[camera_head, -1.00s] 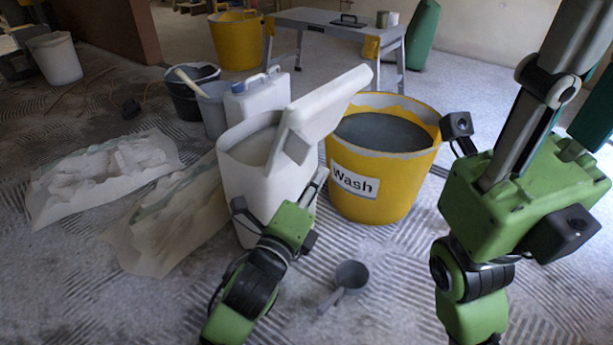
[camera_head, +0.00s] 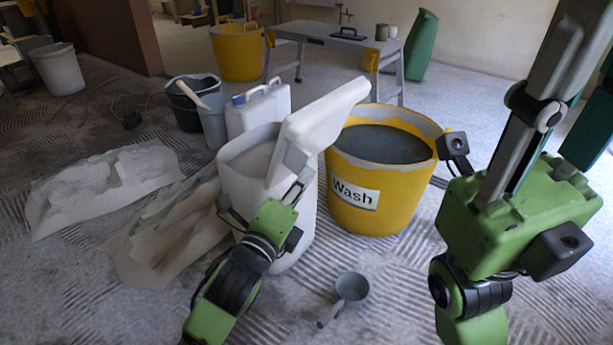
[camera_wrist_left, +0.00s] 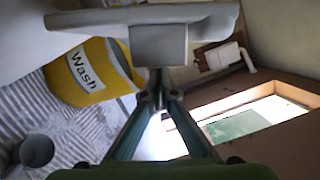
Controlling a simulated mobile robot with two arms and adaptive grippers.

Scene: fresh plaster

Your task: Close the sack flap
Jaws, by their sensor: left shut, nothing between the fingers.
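The white sack (camera_head: 309,213) stands upright left of the yellow Wash bucket, with grey-white contents showing at its open top. Its pale flap (camera_head: 325,118) stands up and tilts out over the sack's right side. In the left wrist view the flap (camera_wrist_left: 120,16) crosses the top, with a grey block under it. My left gripper (camera_head: 306,176) is shut and empty, its tips just below the flap beside the sack's right rim. I cannot tell whether they touch. My right gripper (camera_head: 515,215) is large at the right; its fingertips are not visible, so its opening is unclear.
The yellow Wash bucket (camera_head: 366,222) of grey liquid stands close right of the sack. A grey scoop (camera_head: 352,287) lies on the floor in front. A white jerrycan (camera_head: 262,108) and buckets stand behind. Crumpled pale sheets (camera_head: 105,185) lie left.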

